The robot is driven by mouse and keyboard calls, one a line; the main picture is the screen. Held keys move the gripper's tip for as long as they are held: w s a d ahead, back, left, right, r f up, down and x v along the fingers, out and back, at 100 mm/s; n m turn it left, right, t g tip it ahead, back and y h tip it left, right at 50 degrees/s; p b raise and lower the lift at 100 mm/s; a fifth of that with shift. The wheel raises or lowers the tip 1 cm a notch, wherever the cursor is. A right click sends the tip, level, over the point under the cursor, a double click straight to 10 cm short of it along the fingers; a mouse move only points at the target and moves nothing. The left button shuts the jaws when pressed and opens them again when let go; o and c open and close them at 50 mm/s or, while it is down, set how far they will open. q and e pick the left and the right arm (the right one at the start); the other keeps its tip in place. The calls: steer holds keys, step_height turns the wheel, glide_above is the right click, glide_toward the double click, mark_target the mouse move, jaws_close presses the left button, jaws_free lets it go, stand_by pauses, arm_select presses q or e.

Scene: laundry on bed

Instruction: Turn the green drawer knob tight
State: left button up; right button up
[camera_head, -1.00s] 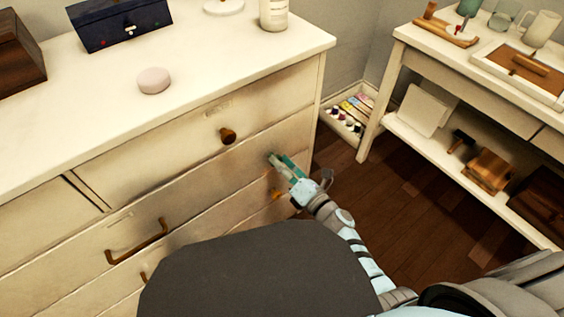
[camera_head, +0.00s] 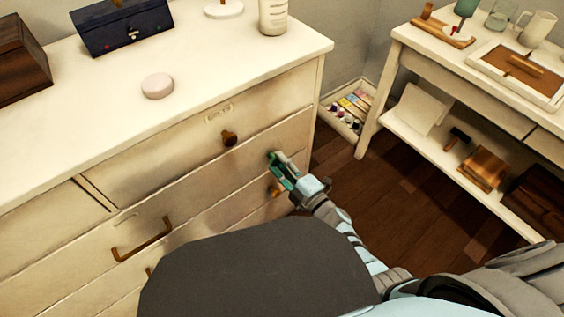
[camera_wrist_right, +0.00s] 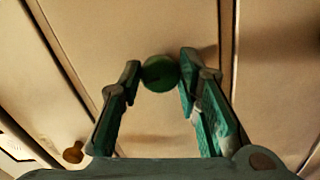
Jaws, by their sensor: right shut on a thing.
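The green drawer knob (camera_wrist_right: 159,72) is round and sits on the cream drawer front (camera_wrist_right: 135,30). In the right wrist view it lies between the tips of my right gripper (camera_wrist_right: 158,78), which is shut on it. In the head view my right gripper (camera_head: 280,168) reaches the middle drawer's right part, and its green-padded fingers mostly hide the knob. My left gripper is not in view.
A brown knob (camera_head: 229,138) is on the drawer above, and another (camera_head: 275,190) is below the gripper. A bar handle (camera_head: 141,239) is to the left. A white shelf table (camera_head: 455,65) stands right, with wooden floor (camera_head: 385,200) between.

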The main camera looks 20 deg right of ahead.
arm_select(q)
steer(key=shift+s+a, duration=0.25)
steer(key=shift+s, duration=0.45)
arm_select(e)
steer(key=shift+m, duration=0.9)
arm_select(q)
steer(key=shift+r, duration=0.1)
arm_select(e)
steer(key=o, duration=1.1)
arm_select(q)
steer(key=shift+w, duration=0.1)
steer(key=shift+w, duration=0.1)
arm_select(e)
steer(key=shift+s, duration=0.2)
steer(key=v, duration=1.1)
steer(key=shift+s+d, duration=0.1)
steer(key=shift+s, duration=0.2)
